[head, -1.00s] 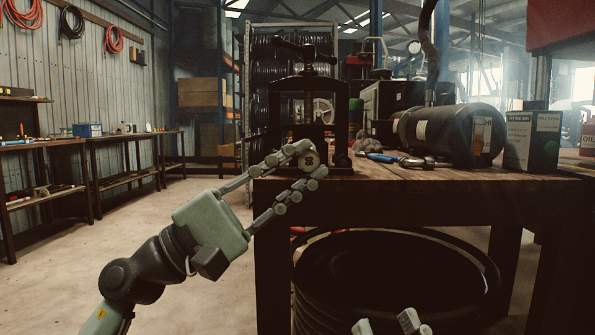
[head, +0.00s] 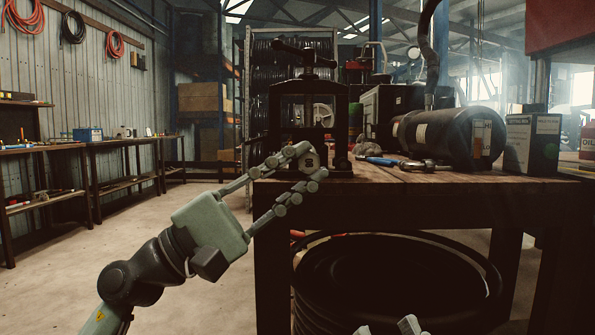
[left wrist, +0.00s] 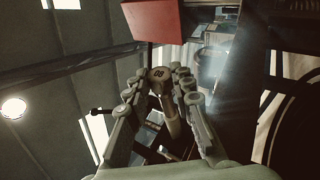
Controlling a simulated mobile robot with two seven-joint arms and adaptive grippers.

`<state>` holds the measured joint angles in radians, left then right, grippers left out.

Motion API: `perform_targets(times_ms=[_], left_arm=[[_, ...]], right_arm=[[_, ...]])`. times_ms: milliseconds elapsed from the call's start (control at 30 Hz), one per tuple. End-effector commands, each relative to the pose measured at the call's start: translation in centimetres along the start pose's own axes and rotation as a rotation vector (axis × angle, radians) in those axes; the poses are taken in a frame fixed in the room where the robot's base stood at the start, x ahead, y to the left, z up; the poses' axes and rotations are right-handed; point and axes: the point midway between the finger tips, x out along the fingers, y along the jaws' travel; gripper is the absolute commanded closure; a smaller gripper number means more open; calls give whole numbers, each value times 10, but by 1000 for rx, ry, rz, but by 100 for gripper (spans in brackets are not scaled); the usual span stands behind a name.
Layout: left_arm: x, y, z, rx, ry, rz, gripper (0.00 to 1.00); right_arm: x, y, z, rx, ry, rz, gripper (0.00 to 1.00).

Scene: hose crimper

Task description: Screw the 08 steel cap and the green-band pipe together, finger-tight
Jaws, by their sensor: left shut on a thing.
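My left gripper (head: 312,161) is shut on a round steel cap (head: 307,160) at the near left corner of the workbench, in front of the press. In the left wrist view the cap (left wrist: 159,74) sits between the fingertips, and its face reads 08. A pale tubular piece (left wrist: 172,118) runs from behind the cap between the fingers; I cannot tell whether it is part of the cap or a pipe. No green band shows. My right gripper (head: 386,327) shows only its fingertips at the bottom edge of the head view, apart with nothing visible between them.
The wooden workbench (head: 440,182) carries a black press (head: 308,95), a blue-handled tool (head: 378,160), a dark cylinder (head: 445,135) and a box (head: 532,143). A large black ring-shaped stack (head: 310,318) stands below. The floor at left is clear.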

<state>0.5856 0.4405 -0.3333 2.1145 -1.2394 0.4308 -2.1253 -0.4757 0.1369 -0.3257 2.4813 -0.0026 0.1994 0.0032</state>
Motion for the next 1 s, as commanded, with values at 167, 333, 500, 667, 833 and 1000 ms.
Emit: perform_targets(times_ms=[167,333,500,667,833,1000], left_arm=[[0,0,0,1,0,0,100],[0,-1,0,2,0,0,100],[0,0,0,2,0,0,100],[0,0,0,1,0,0,100],[0,0,0,1,0,0,100],[1,0,-3,1,0,1,100]], right_arm=[[0,0,0,0,0,0,60],[-2,0,3,0,0,0,60],[-4,0,5,0,0,0,60],[-3,0,4,0,0,0,60],[-4,0,5,0,0,0,60],[-5,0,8,0,0,0,60]])
